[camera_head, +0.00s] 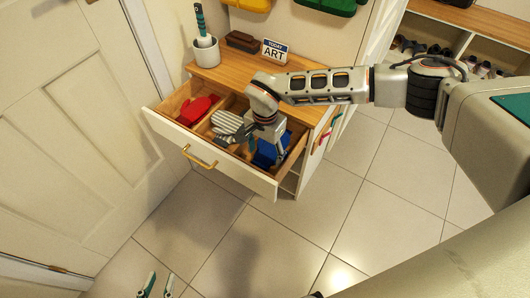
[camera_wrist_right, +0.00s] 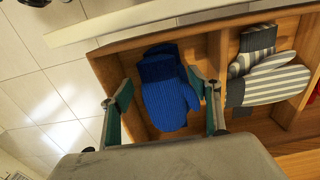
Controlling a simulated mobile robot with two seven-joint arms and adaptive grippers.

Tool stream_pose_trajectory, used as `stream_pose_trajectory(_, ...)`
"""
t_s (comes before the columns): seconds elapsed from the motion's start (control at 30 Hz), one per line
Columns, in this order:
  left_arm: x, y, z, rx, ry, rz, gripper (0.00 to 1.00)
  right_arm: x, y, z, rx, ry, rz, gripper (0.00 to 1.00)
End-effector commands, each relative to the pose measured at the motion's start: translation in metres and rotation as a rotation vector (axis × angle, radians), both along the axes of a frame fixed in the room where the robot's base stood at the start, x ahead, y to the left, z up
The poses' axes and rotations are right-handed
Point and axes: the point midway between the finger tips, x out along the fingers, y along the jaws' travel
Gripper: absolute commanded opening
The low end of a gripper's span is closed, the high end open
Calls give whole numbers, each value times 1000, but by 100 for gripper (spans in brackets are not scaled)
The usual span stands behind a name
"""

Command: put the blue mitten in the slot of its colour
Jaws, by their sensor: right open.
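The blue mitten (camera_head: 267,153) lies in the right-hand compartment of the open drawer (camera_head: 228,173); my right gripper partly covers it in the head view. In the right wrist view the blue knitted mitten (camera_wrist_right: 168,98) lies between the two teal fingers of my right gripper (camera_wrist_right: 165,88). The fingers are apart, one on each side of it; I cannot tell whether either touches it. In the head view my right gripper (camera_head: 258,138) hangs over the drawer. My left gripper (camera_head: 157,285) is low at the bottom edge, its fingertips apart and empty. No blue slot is clearly visible.
A red mitten (camera_head: 198,110) and a grey-and-white striped mitten (camera_head: 230,127) lie in the other compartments. Yellow (camera_head: 248,4) and green (camera_head: 330,6) items show above.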

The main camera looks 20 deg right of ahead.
Motion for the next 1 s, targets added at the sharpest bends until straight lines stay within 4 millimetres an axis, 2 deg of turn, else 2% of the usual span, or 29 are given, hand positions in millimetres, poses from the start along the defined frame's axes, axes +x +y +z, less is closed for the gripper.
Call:
stream_pose_trajectory(0.5, 1, -1, 2, 1, -4, -3, 24, 1, -1, 95, -1, -5, 0, 62)
stream_pose_trajectory(0.7, 1, -1, 2, 1, -4, -3, 24, 0, -1, 112, -1, -2, -1, 62)
stream_pose_trajectory(1.0, 2, -1, 2, 1, -4, -3, 24, 0, -1, 114, -1, -1, -1, 62)
